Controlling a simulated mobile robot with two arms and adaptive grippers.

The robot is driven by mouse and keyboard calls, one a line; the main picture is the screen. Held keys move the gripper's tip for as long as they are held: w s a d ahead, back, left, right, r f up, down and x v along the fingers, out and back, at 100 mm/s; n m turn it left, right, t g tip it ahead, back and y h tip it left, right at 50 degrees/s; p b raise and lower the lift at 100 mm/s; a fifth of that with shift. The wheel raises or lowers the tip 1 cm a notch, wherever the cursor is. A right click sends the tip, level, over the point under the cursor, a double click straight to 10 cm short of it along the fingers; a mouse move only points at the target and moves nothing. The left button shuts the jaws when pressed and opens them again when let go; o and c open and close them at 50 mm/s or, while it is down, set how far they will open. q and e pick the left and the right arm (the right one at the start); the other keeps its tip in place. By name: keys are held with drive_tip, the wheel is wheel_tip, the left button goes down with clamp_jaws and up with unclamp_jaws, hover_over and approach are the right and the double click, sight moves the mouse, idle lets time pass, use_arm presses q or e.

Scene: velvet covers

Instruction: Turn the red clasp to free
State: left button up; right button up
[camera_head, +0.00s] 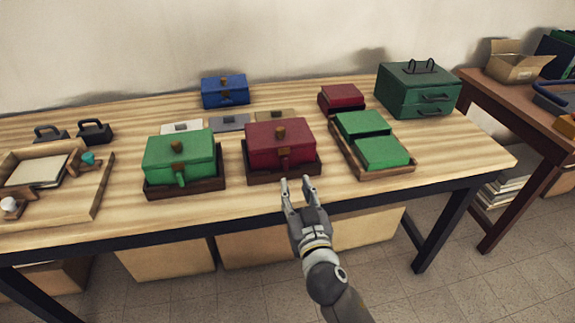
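A red velvet-covered box (264,139) sits in a dark wooden tray (258,176) at the front middle of the table. My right gripper (297,184) is just in front of the box, below and slightly right of the clasp. Its two fingers are apart with nothing between them, and they do not visibly touch the clasp. My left gripper is not in view.
A green box (180,153) in its own tray stands left of the red one. A tray with two green blocks (381,153) is close on the right. A blue box (224,90) and a large green case (417,92) stand behind. The table's front edge (235,222) runs below.

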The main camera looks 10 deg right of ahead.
sight(286, 161)
drive_tip(key=w, duration=0.9)
drive_tip(key=shift+w, duration=0.4)
clamp_jaws()
